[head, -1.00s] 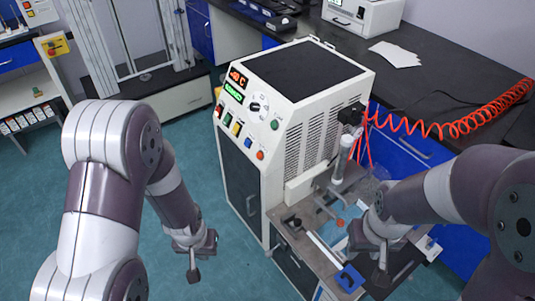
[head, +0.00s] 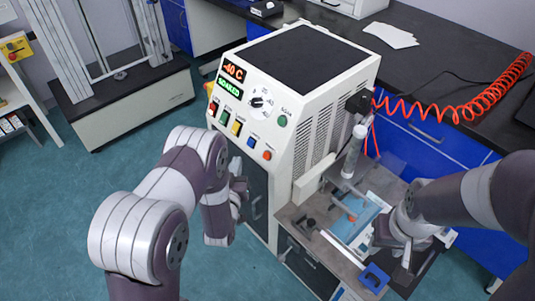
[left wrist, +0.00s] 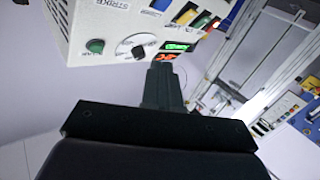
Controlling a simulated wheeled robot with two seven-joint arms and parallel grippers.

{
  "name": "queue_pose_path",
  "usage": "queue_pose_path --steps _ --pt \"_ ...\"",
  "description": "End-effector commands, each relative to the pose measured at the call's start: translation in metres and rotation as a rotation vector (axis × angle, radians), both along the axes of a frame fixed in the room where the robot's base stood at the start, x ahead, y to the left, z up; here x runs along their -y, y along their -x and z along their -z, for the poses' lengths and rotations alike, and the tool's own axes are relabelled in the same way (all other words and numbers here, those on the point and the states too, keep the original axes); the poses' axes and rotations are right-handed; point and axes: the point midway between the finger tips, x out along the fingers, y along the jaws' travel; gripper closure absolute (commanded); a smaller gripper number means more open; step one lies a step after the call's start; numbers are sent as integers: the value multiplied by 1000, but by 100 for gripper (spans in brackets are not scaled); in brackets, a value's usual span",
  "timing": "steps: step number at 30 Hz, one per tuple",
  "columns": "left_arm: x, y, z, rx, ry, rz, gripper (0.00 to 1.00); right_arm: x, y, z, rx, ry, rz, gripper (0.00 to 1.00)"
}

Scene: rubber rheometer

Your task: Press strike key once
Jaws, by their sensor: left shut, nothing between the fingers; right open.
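The white machine's slanted panel faces me in the head view. Its orange button (head: 267,155), at the lower right of the panel, appears to be the strike key. In the left wrist view the STRIKE label (left wrist: 120,3) shows upside down at the top edge, with its button outside the picture. My left gripper (head: 236,167) is shut and empty, close in front of the machine just below the panel, left of the orange button. Its closed fingers (left wrist: 163,85) point up in the left wrist view, apart from the keys. My right gripper (head: 406,258) is open over the side bench.
The panel also has a green button (head: 282,121), a knob (head: 257,102), a blue button (head: 253,141) and coloured switches. Red -40 C and green displays are lit. A clear tube (head: 354,150) stands on the side bench, near a red coiled hose (head: 440,123).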

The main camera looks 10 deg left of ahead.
Motion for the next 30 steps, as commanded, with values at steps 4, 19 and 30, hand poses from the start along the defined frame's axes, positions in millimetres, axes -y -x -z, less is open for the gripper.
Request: queue_pose_path --steps 4,19,30 --pt "0 0 -1 3 3 -1 100 0 0 0 0 0 0 57" --pt "20 -26 21 4 3 2 100 0 0 27 0 0 0 57" --pt "44 -57 39 2 3 1 100 0 0 53 0 0 0 57"
